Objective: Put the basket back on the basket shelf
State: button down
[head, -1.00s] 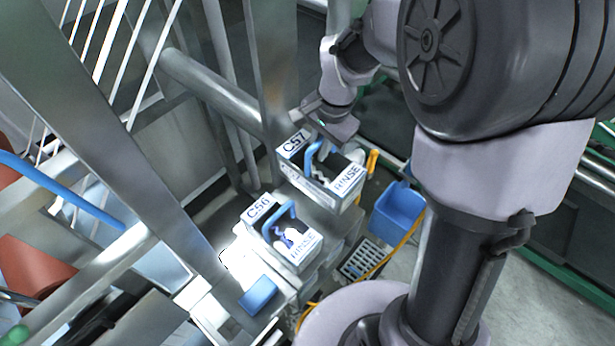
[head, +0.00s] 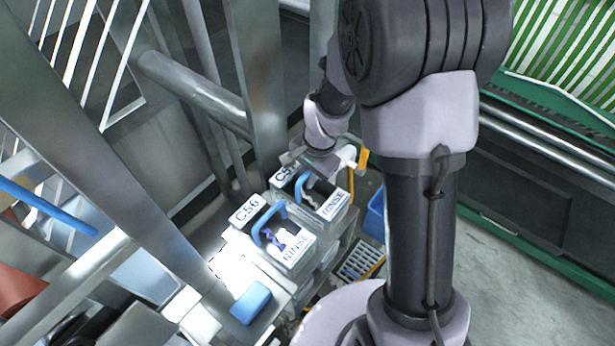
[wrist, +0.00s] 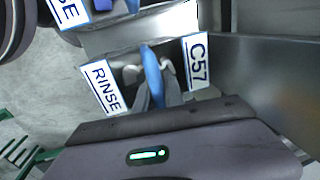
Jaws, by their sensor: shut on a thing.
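The basket labelled C57 and RINSE (head: 333,206) is a grey box with white label plates and a blue handle. My gripper (head: 311,176) is over it, shut on the blue handle, which also shows in the wrist view (wrist: 152,72). The basket hangs or stands upright beside a matching basket labelled C56 (head: 293,255). The basket shelf (head: 338,258) is a grey metal rack under and beside them. I cannot tell whether C57's bottom touches it. In the wrist view, C57 (wrist: 108,88) is below the gripper, with a metal strip between it and C56 (wrist: 72,12).
A steel post (head: 258,90) stands close behind the baskets. A blue bin (head: 376,215) and a floor grate (head: 361,262) are to the right. Open floor (head: 520,260) lies farther right.

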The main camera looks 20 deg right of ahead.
jog(key=c, duration=1.4)
grip_release()
jog(key=shift+f, duration=0.1)
jog(key=shift+c, duration=0.2)
